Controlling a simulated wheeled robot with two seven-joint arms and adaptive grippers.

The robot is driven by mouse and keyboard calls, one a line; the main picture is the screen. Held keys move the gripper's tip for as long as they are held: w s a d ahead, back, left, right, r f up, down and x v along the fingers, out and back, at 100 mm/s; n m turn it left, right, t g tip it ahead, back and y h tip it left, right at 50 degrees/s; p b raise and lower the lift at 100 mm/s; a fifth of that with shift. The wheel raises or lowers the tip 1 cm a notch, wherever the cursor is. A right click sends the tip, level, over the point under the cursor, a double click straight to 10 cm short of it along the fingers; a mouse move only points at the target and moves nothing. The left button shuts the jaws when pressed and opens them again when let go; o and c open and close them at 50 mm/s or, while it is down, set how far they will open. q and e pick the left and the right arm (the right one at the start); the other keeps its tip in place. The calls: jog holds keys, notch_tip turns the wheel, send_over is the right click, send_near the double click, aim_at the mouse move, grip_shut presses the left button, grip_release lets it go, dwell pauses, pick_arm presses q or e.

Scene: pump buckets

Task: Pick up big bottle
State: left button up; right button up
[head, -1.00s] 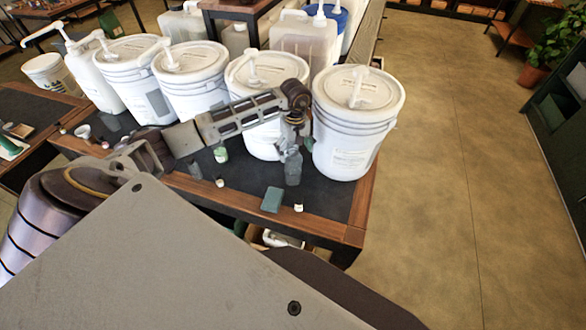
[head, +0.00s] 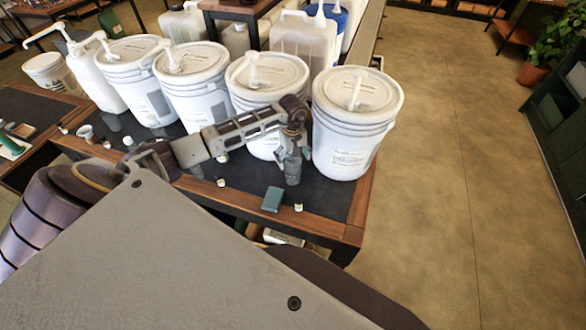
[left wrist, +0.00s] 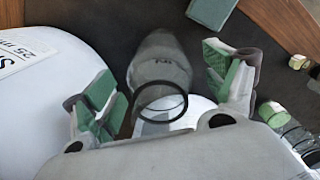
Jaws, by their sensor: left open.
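The big bottle, a clear grey one (head: 292,174), stands upright on the dark table top in front of the white buckets. In the left wrist view the bottle (left wrist: 158,62) lies between my two green-padded fingers, its dark ring-shaped mouth toward the camera. My left gripper (head: 292,149) is right at the bottle's upper part in the head view, which hides its top. The same gripper (left wrist: 162,78) is open in the left wrist view, with a visible gap on each side of the bottle. My right gripper is not in view.
A white pump bucket (head: 350,130) stands close to the right of the gripper; another bucket (head: 262,80) is behind my arm. A green box (head: 272,199) and a small vial (head: 298,207) lie in front of the bottle. Open floor (head: 450,180) is at right.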

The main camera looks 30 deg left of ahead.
pick_arm(q)
jog(key=c, duration=1.2)
jog(key=shift+o, duration=0.2)
jog(key=shift+r, duration=0.1)
jog(key=shift+r, duration=0.55)
notch_tip(320, 180, up, 7)
jog(key=shift+f+b, duration=0.15)
jog(key=shift+b, duration=0.8)
jog(key=shift+r, duration=1)
